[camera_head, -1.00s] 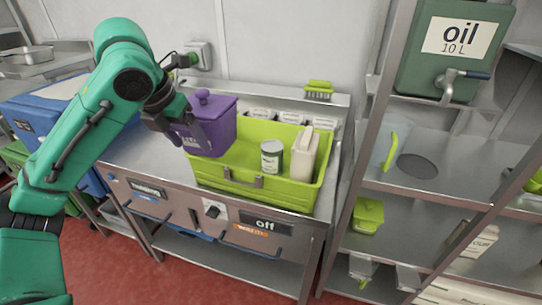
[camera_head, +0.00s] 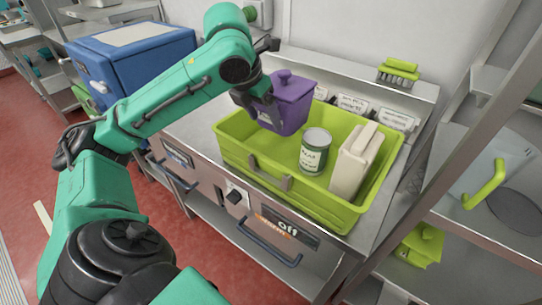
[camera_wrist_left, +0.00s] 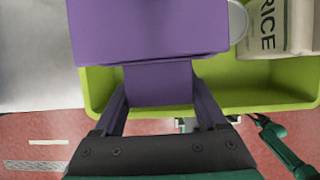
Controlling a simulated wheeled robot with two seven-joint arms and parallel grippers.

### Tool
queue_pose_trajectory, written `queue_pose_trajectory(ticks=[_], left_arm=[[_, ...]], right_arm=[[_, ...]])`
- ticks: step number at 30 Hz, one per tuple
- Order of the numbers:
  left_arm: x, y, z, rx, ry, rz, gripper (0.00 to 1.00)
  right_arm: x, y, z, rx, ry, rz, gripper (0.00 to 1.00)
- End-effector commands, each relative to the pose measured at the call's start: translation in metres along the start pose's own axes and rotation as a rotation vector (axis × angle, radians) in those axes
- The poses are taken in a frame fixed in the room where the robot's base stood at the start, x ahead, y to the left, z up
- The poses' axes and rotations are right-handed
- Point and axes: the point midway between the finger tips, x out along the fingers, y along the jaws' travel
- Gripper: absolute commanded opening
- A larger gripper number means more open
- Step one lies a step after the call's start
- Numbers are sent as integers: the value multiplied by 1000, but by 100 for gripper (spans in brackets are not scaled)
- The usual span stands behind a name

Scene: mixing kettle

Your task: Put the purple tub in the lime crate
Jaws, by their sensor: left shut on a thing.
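The purple tub (camera_head: 291,101) has a knobbed lid and is held upright at the back left part of the lime crate (camera_head: 337,215), over its inside. I cannot tell whether its base touches the crate floor. My left gripper (camera_head: 262,113) is shut on the tub from the left. In the left wrist view the tub (camera_wrist_left: 150,30) fills the top middle, between the fingers (camera_wrist_left: 160,100), with the lime crate (camera_wrist_left: 270,92) beneath. A green-labelled can (camera_head: 315,152) and a cream carton (camera_head: 354,162) stand in the crate to the right. My right gripper is not in view.
The crate sits on a steel counter (camera_head: 190,128) with a panel reading "off". A green-handled brush (camera_head: 398,72) lies on the back ledge.

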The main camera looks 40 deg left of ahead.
Motion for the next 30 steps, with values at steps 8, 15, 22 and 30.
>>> queue_pose_trajectory(ticks=[8, 15, 22, 30], left_arm=[[59, 0, -24, 0, -3, 2, 0], [94, 0, -39, 0, -1, 0, 0], [96, 0, -39, 0, -2, -1, 0], [96, 0, -40, 0, 1, -1, 100]], right_arm=[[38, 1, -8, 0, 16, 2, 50], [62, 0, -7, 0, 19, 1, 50], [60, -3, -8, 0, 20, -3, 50], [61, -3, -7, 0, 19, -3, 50]])
